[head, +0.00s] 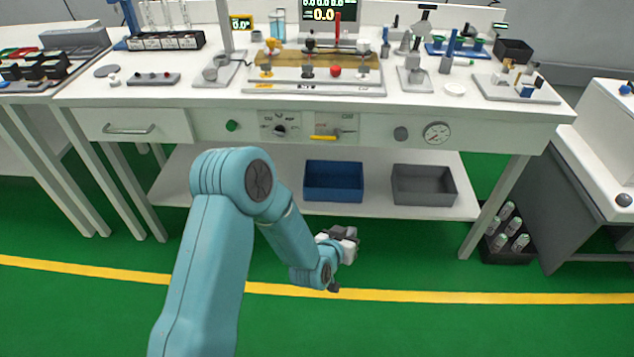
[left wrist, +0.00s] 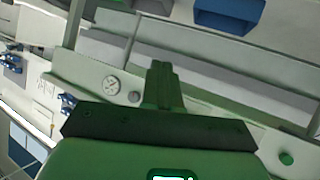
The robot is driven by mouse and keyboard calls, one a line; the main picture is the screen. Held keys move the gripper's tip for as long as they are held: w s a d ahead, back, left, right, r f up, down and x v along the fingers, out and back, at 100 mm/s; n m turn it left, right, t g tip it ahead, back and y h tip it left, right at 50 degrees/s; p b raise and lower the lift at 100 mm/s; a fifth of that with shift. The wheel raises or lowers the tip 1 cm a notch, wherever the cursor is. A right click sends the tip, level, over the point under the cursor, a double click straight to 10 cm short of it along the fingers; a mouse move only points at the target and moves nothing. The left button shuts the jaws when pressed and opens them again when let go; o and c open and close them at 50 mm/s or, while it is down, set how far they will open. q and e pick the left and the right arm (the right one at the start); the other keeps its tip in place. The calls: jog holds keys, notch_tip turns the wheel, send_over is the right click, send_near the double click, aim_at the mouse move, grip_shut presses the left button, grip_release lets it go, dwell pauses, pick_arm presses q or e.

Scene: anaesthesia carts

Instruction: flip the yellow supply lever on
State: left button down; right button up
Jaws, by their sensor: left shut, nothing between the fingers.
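The yellow supply lever (head: 325,137) is a short flat bar lying level on a small labelled panel on the front of the bench. In the head view the panel is right of centre, beside a panel with a round black knob (head: 279,130). My left gripper (head: 350,238) is below and in front of the bench, well apart from the lever. In the left wrist view its fingers (left wrist: 162,85) are together and empty. That view is turned, and I cannot make out the lever in it; my gripper covers part of the bench front. My right gripper is not in view.
The bench front also has a green button (head: 232,125), a grey knob (head: 401,134) and a dial gauge (head: 437,133). Blue (head: 333,181) and grey (head: 424,185) bins stand on the lower shelf. A bottle crate (head: 508,238) is on the floor at right. Green floor before the bench is clear.

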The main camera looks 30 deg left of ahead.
pick_arm(q)
jog(key=w+a+f+n+t+y+b, duration=0.1)
jog(key=w+a+f+t+y+b, duration=0.2)
jog(key=w+a+t+y+b, duration=0.65)
jog(key=s+a+r+n+y+b, duration=0.2)
jog(key=s+a+r+b, duration=0.1)
jog(key=b, duration=1)
jog(key=shift+s+a+r+g, duration=0.35)
jog(key=shift+s+a+r, duration=0.05)
jog(key=shift+s+a, duration=0.4)
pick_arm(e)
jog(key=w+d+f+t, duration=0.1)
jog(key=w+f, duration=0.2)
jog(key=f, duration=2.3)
pick_arm(q)
jog(key=shift+w+r, duration=0.1)
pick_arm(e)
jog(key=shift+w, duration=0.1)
